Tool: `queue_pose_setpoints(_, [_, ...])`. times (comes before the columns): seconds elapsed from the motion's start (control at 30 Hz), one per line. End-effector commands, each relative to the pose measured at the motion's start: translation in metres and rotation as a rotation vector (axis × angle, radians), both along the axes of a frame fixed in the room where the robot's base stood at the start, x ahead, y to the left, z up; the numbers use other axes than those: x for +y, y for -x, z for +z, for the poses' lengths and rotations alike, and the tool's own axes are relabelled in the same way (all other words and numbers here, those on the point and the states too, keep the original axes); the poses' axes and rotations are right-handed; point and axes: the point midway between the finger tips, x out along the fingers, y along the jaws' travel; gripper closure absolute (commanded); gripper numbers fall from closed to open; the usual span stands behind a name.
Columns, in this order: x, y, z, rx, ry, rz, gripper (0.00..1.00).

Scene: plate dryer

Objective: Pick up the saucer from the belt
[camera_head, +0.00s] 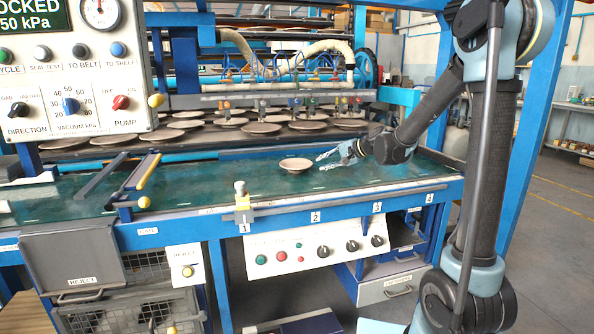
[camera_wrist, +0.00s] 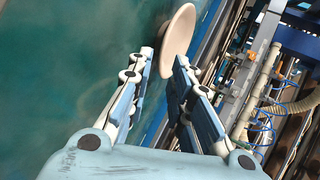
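The saucer (camera_head: 296,163) is a shallow, pale pinkish-beige dish. It sits upright on the green belt (camera_head: 220,181), toward the belt's far side. My gripper (camera_head: 322,163) is just to the right of the saucer, with its fingers pointing left at it. In the wrist view the saucer (camera_wrist: 178,42) lies just beyond the fingertips, in line with the gap between them. My gripper (camera_wrist: 164,62) is open, and the gap is empty. I cannot tell whether a fingertip touches the saucer's rim.
Racks of several similar saucers (camera_head: 261,128) stand behind the belt, under a row of hoses and nozzles (camera_head: 290,100). A yellow-tipped guide bar (camera_head: 148,172) crosses the belt at left. A control panel (camera_head: 75,75) stands at upper left. A numbered blue rail (camera_head: 290,216) edges the front.

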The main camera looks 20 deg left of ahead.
Motion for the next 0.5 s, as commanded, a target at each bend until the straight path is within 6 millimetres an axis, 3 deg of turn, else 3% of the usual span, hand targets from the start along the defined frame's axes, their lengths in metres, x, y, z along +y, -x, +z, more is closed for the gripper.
queue_pose_setpoints(0.23, [0.026, -0.011, -0.015, 0.0, 0.0, 0.002, 0.8])
queue_pose_setpoints(0.5, [0.034, -0.015, -0.02, -0.001, 0.0, 0.0, 0.8])
